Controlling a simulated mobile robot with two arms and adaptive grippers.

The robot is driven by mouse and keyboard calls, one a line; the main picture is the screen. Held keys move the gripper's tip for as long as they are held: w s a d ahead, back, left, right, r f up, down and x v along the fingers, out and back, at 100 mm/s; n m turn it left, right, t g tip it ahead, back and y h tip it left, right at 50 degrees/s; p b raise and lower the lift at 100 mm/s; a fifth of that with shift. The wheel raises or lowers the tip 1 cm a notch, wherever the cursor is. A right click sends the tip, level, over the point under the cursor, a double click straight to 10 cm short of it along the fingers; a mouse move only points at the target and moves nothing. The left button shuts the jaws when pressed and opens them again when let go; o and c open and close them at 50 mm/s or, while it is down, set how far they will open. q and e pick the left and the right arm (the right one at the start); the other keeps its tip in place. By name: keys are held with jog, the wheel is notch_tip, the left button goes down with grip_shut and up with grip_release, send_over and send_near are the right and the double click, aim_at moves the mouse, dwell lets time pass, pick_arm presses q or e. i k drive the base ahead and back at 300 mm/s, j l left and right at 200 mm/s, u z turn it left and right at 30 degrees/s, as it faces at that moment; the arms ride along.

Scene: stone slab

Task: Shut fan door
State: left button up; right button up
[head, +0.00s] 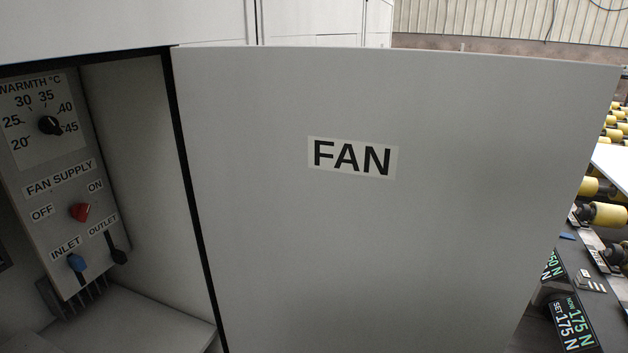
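The fan door (400,230) is a large light grey panel with a white label reading FAN. It stands swung open, hinged along its left edge, and fills the middle and right of the head view. Neither of my grippers is in view. The door hides whatever is behind it.
The white cabinet body (320,22) runs along the top. At the right, beyond the door's free edge, are yellow rollers (607,214) and a dark console with green displays reading 175 N (572,325). A corrugated wall (500,25) stands at the back.

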aim_at(351, 199)
jog(key=i+l+u, duration=0.2)
jog(key=l+u, duration=0.2)
jog(key=l, duration=0.15)
jog(key=i+l+u, duration=0.1)
jog(key=l+u, duration=0.25)
jog(key=l, duration=0.2)
jog(key=l+u, duration=0.4)
jog(key=l, duration=0.15)
jog(key=l+u, duration=0.35)
jog(key=l, duration=0.15)
jog(key=l+u, duration=0.35)
jog(key=l, duration=0.15)
jog(key=k+l+u, duration=0.15)
jog(key=l+u, duration=0.2)
jog(key=l, duration=0.15)
